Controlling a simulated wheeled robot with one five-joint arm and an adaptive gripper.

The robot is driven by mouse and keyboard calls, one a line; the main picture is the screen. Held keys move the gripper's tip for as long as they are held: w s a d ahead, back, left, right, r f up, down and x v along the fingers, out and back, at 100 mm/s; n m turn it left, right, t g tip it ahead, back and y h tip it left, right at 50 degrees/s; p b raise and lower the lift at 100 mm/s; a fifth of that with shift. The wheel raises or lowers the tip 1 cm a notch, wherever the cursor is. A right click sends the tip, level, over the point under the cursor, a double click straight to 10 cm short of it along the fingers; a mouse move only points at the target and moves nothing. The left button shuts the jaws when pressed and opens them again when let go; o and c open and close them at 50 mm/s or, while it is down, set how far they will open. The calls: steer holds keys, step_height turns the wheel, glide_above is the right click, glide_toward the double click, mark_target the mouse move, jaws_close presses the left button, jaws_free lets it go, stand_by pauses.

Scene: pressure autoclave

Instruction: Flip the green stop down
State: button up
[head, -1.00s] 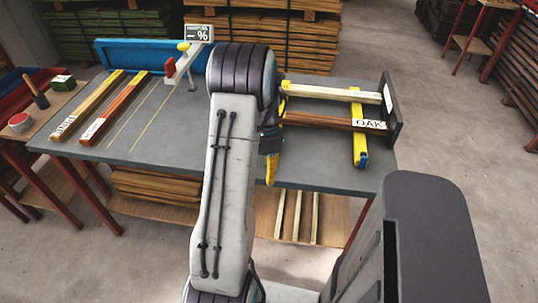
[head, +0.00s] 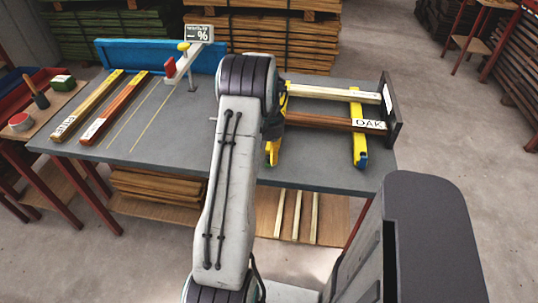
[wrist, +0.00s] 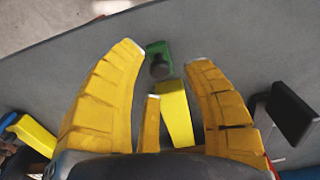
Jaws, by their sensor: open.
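The green stop (wrist: 156,48) shows in the wrist view, just beyond the end of a yellow bar (wrist: 177,112). A dark round knob sits on the stop. My gripper (wrist: 164,57) is open, with a yellow finger on each side of the stop and bar in the picture. Nothing is held, and I cannot tell whether a finger touches the stop. In the head view my arm hides most of the gripper, with yellow (head: 273,150) showing beside it near the table's front.
A wooden OAK piece (head: 330,122) and a paler piece (head: 330,93) run to a dark end plate (head: 389,110) on the grey table (head: 200,145). A second yellow bar (head: 358,125) crosses them. Labelled strips (head: 88,105) lie at left.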

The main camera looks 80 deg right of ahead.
steer(key=shift+f, duration=0.7)
jaws_close()
stand_by(0.3)
